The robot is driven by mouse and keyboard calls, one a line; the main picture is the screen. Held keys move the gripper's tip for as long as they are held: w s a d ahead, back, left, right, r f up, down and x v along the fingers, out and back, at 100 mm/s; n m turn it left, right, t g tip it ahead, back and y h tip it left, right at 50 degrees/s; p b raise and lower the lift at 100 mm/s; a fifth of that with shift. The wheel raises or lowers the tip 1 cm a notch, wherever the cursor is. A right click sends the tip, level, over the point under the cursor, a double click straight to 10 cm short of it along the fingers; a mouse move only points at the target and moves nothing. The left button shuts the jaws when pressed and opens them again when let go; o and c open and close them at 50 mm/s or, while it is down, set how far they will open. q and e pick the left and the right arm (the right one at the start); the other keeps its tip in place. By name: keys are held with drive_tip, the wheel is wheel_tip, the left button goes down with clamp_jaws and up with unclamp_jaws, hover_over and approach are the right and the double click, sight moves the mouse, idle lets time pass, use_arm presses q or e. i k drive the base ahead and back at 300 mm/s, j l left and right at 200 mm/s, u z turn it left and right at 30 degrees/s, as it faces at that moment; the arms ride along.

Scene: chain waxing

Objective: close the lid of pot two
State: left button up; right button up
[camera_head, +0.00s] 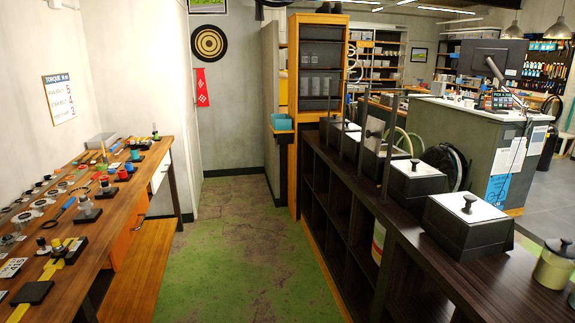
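A row of dark box-shaped pots stands on the long dark shelf unit on the right. The nearest pot (464,235) has a pale flat lid (468,208) with a black knob, lying shut on top. The pot behind it (416,186) also has its pale lid (415,170) shut. Farther back, a grey lid (375,132) stands about upright over a third pot (372,166), which looks open. A further pot (343,131) is partly hidden behind thin dark posts. I see no number marking pot two. Neither gripper is in view.
A green, worn floor aisle (235,250) runs clear between the shelf unit (430,270) and a wooden workbench (115,215) with many small parts at left. A metal canister (553,266) stands at the shelf's near right. A tall wooden cabinet (319,100) stands at the far end.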

sight(375, 128)
drive_tip(key=i+z, duration=0.4)
drive_tip(key=i+j+z, duration=0.2)
drive_tip(key=i+z, duration=0.15)
drive_tip(key=i, duration=0.25)
drive_tip(key=i+j+z, duration=0.15)
drive_tip(key=z, duration=0.3)
drive_tip(key=i+j+z, duration=0.1)
drive_tip(key=j+z, duration=0.15)
drive_tip(key=z, duration=0.25)
drive_tip(key=i+j+z, duration=0.1)
drive_tip(key=j+z, duration=0.15)
drive_tip(key=z, duration=0.2)
